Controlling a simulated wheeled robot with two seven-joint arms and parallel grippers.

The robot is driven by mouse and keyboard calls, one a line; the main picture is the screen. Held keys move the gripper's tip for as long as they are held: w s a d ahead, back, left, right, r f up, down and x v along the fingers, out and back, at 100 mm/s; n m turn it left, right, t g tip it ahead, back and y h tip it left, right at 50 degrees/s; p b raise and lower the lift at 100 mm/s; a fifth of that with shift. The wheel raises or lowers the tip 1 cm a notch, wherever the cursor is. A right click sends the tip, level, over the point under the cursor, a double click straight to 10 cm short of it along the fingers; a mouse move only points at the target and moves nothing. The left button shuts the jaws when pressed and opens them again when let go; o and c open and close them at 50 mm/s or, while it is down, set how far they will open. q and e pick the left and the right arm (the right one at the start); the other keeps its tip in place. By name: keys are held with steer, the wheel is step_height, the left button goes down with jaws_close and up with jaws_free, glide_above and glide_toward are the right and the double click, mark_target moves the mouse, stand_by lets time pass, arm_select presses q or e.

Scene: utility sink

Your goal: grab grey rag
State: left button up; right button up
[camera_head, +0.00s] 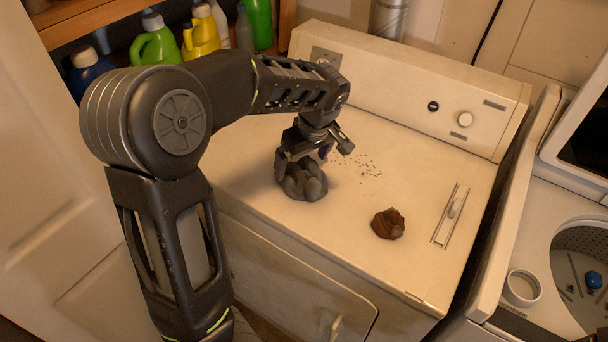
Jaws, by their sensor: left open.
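The grey rag (304,184) lies crumpled on the white dryer top (330,222), left of its middle. My left gripper (306,160) points down right over the rag, and its fingers overlap the rag's upper part in this view. The gripper is open. I cannot tell whether the fingers touch the cloth. My right gripper is not in view.
A crumpled brown rag (388,223) lies to the right on the dryer top. Dark specks (366,166) are scattered behind it. An open washer (560,245) stands at the right. Bottles, among them a green one (156,42), stand on a shelf at the back left.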

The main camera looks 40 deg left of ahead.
mark_target(300, 169)
arm_select(q)
steer(key=p+x, duration=0.1)
steer(key=x, duration=0.3)
steer(key=shift+f, duration=0.15)
stand_by(0.4)
steer(key=c, duration=1.2)
steer(key=shift+o, duration=0.2)
step_height(300, 169, up, 10)
steer(key=shift+r+b, duration=0.1)
steer(key=shift+b, duration=0.7)
